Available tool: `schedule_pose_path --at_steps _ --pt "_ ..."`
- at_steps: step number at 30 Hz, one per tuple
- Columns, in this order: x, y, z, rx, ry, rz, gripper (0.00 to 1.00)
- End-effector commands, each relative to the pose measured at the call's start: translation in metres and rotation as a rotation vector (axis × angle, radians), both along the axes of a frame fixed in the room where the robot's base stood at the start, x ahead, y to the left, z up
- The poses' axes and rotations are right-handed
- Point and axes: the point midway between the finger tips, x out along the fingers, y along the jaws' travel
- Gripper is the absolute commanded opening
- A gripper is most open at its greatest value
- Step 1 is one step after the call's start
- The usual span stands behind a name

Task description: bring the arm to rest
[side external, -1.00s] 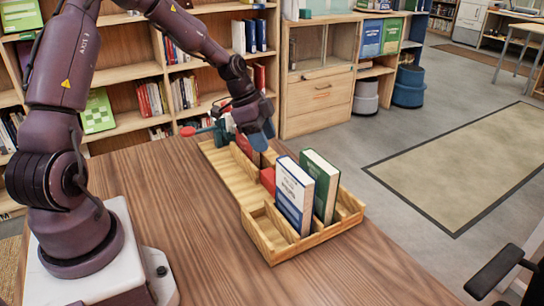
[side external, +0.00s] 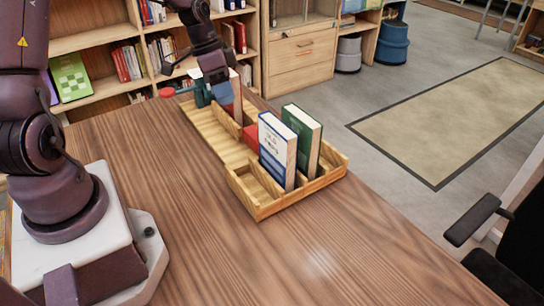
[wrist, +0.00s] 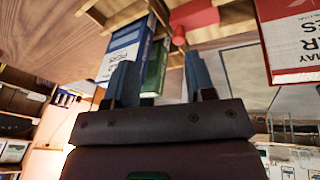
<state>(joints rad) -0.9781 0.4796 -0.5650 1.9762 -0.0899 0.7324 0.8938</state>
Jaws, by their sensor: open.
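My gripper (side external: 222,92) hangs over the far end of the wooden tray (side external: 212,143), close to an upright red book (side external: 237,106). In the side view I cannot tell whether they touch. In the wrist view the two blue fingers (wrist: 160,68) stand apart with nothing gripped between them. Beyond them, a blue-and-white book (wrist: 122,47) and a green book (wrist: 155,68) show. The red-and-white book (wrist: 295,40) is off to the right of the fingers. My fingers partly hide the tray's far end in the side view.
The blue-and-white book (side external: 277,150) and green book (side external: 304,138) stand upright in the tray's near part. A small red block (side external: 251,134) sits beside them. A teal item (side external: 203,94) and a red disc (side external: 167,92) are near the far end. The table's front (side external: 330,255) is clear.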

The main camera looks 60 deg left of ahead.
Motion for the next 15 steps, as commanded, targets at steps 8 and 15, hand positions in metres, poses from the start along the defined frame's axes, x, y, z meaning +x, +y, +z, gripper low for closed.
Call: schedule_pose_path --at_steps 8,15 --pt "-0.052 -0.029 0.044 0.152 0.142 0.305 0.5" --pt "-0.102 -0.069 0.1 0.252 0.062 0.527 0.5"
